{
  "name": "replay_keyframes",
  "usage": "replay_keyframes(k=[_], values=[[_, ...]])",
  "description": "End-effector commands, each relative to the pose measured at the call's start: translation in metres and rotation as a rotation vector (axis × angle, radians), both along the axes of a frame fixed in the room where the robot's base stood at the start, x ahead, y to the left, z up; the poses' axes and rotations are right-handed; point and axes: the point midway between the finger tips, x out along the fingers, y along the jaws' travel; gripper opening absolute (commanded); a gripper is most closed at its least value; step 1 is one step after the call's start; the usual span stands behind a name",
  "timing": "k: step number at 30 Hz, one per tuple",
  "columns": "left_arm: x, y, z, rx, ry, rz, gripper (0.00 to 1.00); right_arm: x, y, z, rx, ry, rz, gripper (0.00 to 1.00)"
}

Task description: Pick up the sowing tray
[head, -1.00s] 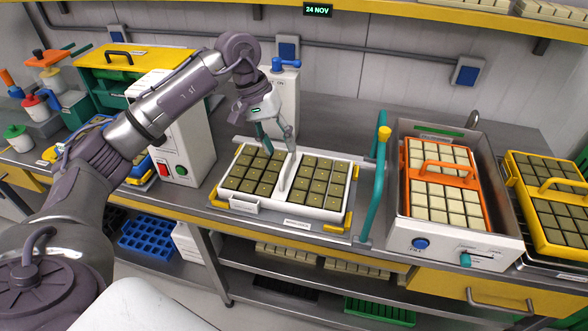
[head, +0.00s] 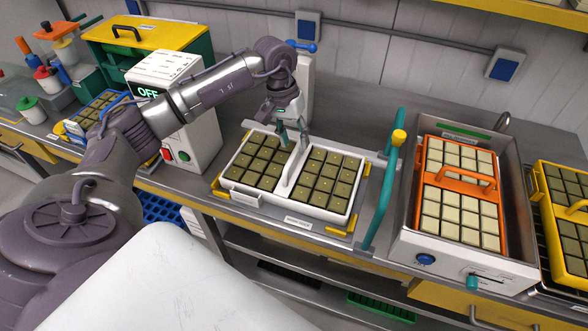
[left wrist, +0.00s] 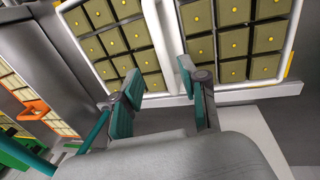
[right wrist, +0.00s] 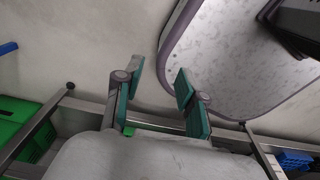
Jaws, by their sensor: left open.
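The sowing tray (head: 318,213) is white and holds two blocks of brown cubes with yellow dots, split by a raised white central handle (head: 292,171). It lies flat on the bench in the head view. My left gripper (head: 293,142) is open and points down just above the handle's far end. In the left wrist view the tray's rim (left wrist: 262,90) and handle (left wrist: 158,32) show, with the handle roughly in line with the gap between my left fingertips (left wrist: 158,83). I cannot tell if they touch it. My right gripper (right wrist: 158,78) is open and empty, away from the tray.
Yellow corner pieces (head: 341,231) sit by the tray. A white box marked OFF (head: 203,135) stands left.

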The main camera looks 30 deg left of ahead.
Motion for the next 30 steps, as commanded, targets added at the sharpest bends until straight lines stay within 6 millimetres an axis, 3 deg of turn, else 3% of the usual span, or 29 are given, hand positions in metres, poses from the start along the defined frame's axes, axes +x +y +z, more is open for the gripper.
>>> replay_keyframes(k=[7,12,20,27,30], values=[[-0.006,-0.001,-0.029,-0.001,0.006,0.001,0.43,0.024,0.002,0.025,0.004,-0.037,0.0,0.4],[-0.004,-0.005,-0.049,-0.001,0.003,0.0,0.43,0.021,0.001,0.028,0.003,-0.033,0.0,0.4],[-0.003,-0.005,-0.053,0.0,0.0,0.0,0.43,0.012,0.001,0.027,0.001,-0.019,0.0,0.4],[-0.003,-0.005,-0.052,0.0,0.0,0.0,0.03,0.012,-0.001,0.027,0.0,-0.018,0.0,0.4],[-0.003,-0.005,-0.052,0.0,0.0,0.001,0.0,0.012,-0.001,0.027,0.0,-0.018,0.0,0.4]])
